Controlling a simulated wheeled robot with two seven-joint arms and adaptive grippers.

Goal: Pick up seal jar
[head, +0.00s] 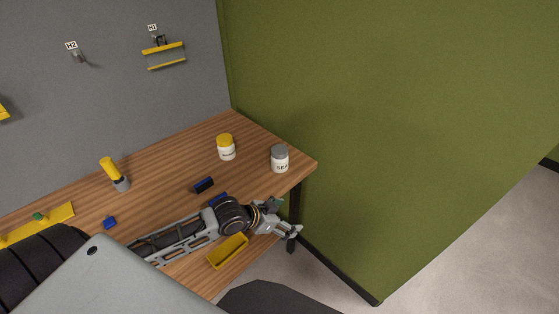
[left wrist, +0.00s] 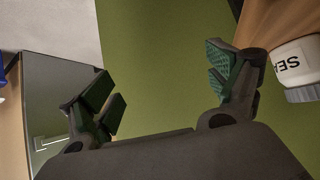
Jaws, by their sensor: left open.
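The seal jar (head: 280,159) is white with a grey lid and dark lettering starting "SEA". It stands upright near the right corner of the wooden table. My left gripper (head: 284,217) is open and empty, in front of the jar and apart from it, by the table's right edge. In the left wrist view the jar (left wrist: 299,72) shows at the right edge, partly cut off, outside the fingers. The open fingers of my left gripper (left wrist: 163,92) have green pads, with only the green wall behind the gap. My right gripper is not in view.
A white jar with a yellow lid (head: 226,147) stands left of the seal jar. A dark blue block (head: 203,185), a yellow tray (head: 228,252), a yellow-handled tool (head: 113,173) and a small blue piece (head: 109,222) are on the table (head: 165,185). The green wall (head: 390,120) rises behind.

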